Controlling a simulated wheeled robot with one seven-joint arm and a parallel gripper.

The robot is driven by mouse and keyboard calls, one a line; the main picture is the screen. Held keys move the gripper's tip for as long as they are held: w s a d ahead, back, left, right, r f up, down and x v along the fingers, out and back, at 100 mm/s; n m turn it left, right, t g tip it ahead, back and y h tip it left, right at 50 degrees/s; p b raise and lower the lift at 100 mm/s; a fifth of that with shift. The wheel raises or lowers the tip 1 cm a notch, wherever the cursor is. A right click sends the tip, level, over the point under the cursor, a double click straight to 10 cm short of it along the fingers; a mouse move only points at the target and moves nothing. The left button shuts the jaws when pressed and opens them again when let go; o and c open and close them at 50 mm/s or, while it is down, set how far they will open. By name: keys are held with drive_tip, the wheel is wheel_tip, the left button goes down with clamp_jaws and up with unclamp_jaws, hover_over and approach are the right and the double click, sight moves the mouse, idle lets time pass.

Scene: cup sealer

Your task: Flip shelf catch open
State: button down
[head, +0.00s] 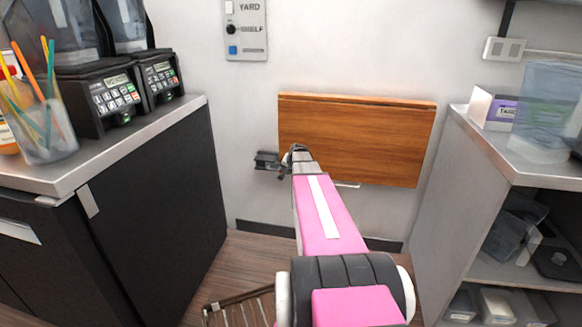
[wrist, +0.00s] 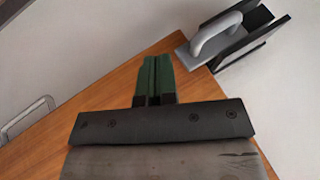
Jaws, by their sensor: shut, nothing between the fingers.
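The wooden shelf panel (head: 365,138) hangs flat against the wall. Its catch (head: 266,160), a dark bracket, sits on the wall at the panel's left edge. In the wrist view the catch (wrist: 238,42) is at the upper right, with a grey curved lever (wrist: 214,36) reaching over the wood's edge. My gripper (head: 296,150) is in front of the panel's left edge, just right of the catch. In the wrist view its green fingers (wrist: 155,62) are together and empty, left of the lever with a visible gap. In the head view my gripper partly hides the lever.
A black counter (head: 150,200) with keypad machines (head: 118,95) and a cup of straws (head: 45,130) stands left. A grey shelf unit (head: 465,170) stands right. A slatted wooden item (head: 240,308) lies low in front.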

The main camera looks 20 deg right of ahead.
sight(271, 170)
drive_tip(key=w+a, duration=0.2)
drive_tip(key=w, duration=0.1)
drive_tip(key=shift+w+a+f, duration=0.1)
drive_tip(key=shift+a+f, duration=0.25)
drive_tip(key=shift+a, duration=0.15)
drive_tip(key=w+a, duration=0.1)
drive_tip(key=a, duration=0.1)
drive_tip(key=w+a, duration=0.2)
drive_tip(key=shift+w+a, duration=0.1)
drive_tip(key=shift+a, duration=0.1)
drive_tip(key=shift+s+d, duration=0.3)
drive_tip(key=shift+s, duration=0.15)
drive_tip(key=s+d, duration=0.1)
drive_tip(key=s+d+r, duration=0.1)
drive_tip(key=s, duration=0.1)
drive_tip(key=shift+d, duration=0.15)
drive_tip(key=v, duration=0.8)
drive_tip(key=shift+r, duration=0.4)
